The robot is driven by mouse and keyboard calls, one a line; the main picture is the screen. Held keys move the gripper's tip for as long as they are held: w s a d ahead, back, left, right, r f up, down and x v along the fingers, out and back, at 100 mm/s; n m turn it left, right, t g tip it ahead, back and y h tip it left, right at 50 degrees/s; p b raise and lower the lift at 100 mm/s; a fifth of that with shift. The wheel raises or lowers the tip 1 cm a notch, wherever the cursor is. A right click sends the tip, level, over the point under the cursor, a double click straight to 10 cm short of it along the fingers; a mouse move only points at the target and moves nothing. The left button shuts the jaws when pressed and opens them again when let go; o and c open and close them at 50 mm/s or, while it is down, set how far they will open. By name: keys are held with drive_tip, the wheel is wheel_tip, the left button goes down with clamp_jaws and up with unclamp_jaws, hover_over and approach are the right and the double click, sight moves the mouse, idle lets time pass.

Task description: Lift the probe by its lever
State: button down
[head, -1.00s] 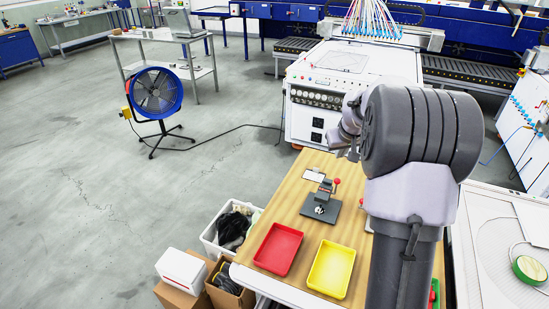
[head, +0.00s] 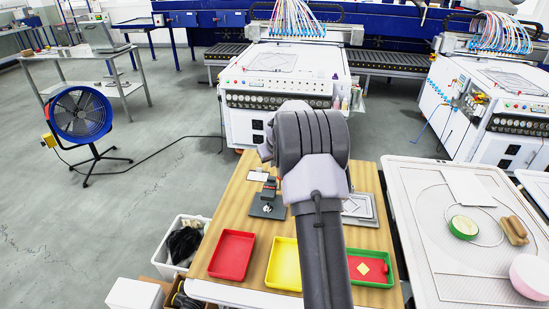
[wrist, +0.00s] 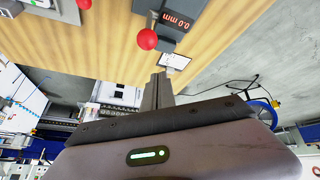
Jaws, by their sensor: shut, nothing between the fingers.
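The probe stand (head: 268,203) is a dark grey device with a square base on the wooden table. In the wrist view its body (wrist: 180,14) shows a red "0.0 mm" readout at the top. Its lever ends in a red ball knob (wrist: 147,39), just beyond my fingertips in the picture. My gripper (wrist: 157,80) is shut and empty, apart from the knob. In the head view my arm hides the gripper, and I cannot clearly make out the knob. The probe's tip is not clearly visible.
A red tray (head: 232,254), a yellow tray (head: 283,265) and a red-and-green tray (head: 371,268) line the table's near side. A grey plate (head: 360,209) lies right of my arm. A white card (head: 258,176) lies behind the stand. A white machine (head: 290,75) stands beyond the table.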

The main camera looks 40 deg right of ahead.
drive_tip(key=shift+s+a+f+b, duration=0.1)
drive_tip(key=shift+s+a+b, duration=0.15)
drive_tip(key=shift+s, duration=0.65)
drive_tip(key=shift+s+a+f+b, duration=0.15)
drive_tip(key=shift+s+a, duration=0.1)
drive_tip(key=shift+s, duration=0.65)
drive_tip(key=shift+r, duration=0.1)
